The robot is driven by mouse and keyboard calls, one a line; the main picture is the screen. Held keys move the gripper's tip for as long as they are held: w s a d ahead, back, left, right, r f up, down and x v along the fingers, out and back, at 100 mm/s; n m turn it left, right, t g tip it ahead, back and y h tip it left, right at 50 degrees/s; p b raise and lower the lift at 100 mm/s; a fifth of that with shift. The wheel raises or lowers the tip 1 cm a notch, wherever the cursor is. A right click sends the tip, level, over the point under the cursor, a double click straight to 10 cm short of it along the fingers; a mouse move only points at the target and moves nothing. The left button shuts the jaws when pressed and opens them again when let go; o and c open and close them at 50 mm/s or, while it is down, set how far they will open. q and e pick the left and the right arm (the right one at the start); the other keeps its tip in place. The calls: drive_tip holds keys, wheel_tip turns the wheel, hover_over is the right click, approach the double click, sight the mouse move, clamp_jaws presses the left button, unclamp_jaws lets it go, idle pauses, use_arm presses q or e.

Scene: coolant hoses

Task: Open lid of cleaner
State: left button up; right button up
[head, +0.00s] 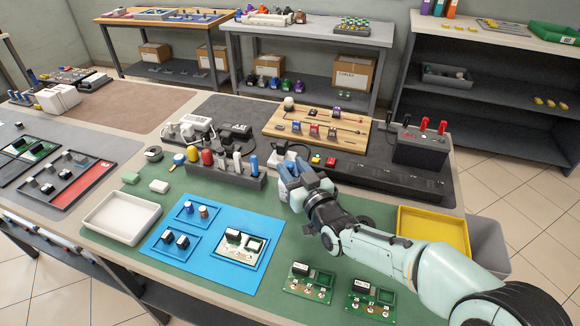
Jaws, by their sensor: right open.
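My right gripper (288,172) is over the green mat, just right of the dark bottle rack. Its arm comes in from the lower right. Its jaws are open, with blue-grey parts at the fingers. A small white object (283,194) shows just below the fingers; it may be the cleaner, but most of it is hidden and I cannot tell whether it has a lid or touches the fingers. The dark rack (225,178) holds several upright bottles, among them a red one (207,157) and a blue one (253,165). My left gripper is not in view.
A blue mat (240,285) with small trays and parts lies in front. An empty white tray (121,218) is at the left and a yellow tray (434,229) at the right. A wooden board (320,127) and a dark box (420,150) stand behind the gripper.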

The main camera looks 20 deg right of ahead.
drive_tip(key=shift+w+a, duration=0.15)
drive_tip(key=shift+w, duration=0.7)
drive_tip(key=shift+c, duration=0.2)
clamp_jaws()
drive_tip(key=shift+r, duration=0.1)
